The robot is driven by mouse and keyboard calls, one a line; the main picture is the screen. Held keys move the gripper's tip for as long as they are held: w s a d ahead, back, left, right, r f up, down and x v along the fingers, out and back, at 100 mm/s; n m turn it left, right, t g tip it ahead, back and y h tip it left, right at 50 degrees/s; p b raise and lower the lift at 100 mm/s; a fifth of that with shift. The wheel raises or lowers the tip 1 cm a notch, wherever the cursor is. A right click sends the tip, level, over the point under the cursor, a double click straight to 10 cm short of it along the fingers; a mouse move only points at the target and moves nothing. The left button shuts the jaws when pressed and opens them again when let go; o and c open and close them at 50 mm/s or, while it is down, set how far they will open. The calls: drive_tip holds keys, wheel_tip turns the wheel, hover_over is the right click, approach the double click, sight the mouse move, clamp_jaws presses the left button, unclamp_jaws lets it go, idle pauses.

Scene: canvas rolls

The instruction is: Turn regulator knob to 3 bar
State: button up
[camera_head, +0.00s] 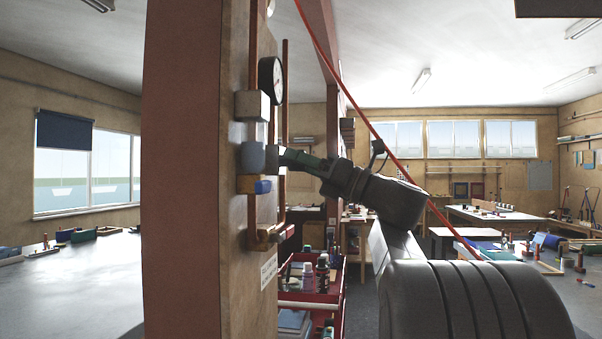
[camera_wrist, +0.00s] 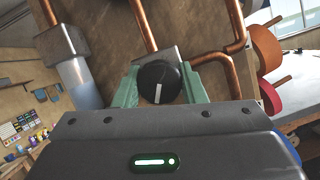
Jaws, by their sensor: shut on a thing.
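The regulator knob (camera_wrist: 159,84) is round and black with a white pointer line, seen in the wrist view. The line runs nearly straight down in that picture, with a slight tilt. My gripper (camera_wrist: 158,88) has its two green fingers on either side of the knob, shut on it. In the head view my gripper (camera_head: 285,156) reaches the board from the right, and its fingers hide the knob. The round pressure gauge (camera_head: 272,81) with a black rim and white face is above on the board, seen edge-on. Its needle and numbers are too small to read.
Copper pipes (camera_wrist: 234,30) run along the wooden board (camera_head: 231,215) near the knob. A grey block (camera_head: 252,105) and a blue-grey bowl (camera_head: 252,157) are close to my fingers. A red cart (camera_head: 312,302) with bottles stands below. A red line (camera_head: 352,100) slants across the head view.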

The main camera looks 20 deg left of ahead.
drive_tip(key=m+t, duration=0.2)
drive_tip(key=m, duration=0.3)
drive_tip(key=m+t+p, duration=0.1)
drive_tip(key=m, duration=0.1)
drive_tip(key=m+t+h+p, duration=0.1)
drive_tip(key=m, duration=0.1)
drive_tip(key=shift+r, duration=0.3)
drive_tip(key=m+t+h+p, duration=0.1)
drive_tip(key=m+p, duration=0.2)
drive_tip(key=p, duration=0.1)
drive_tip(key=shift+m, duration=0.4)
drive_tip(key=m+h+p, duration=0.1)
drive_tip(key=m+p, duration=0.1)
drive_tip(key=shift+f+p, duration=0.15)
drive_tip(key=shift+p, duration=0.2)
drive_tip(key=shift+f+m+t, duration=0.1)
drive_tip(key=shift+m+t, duration=0.3)
drive_tip(key=o, duration=1)
drive_tip(key=shift+d, duration=0.1)
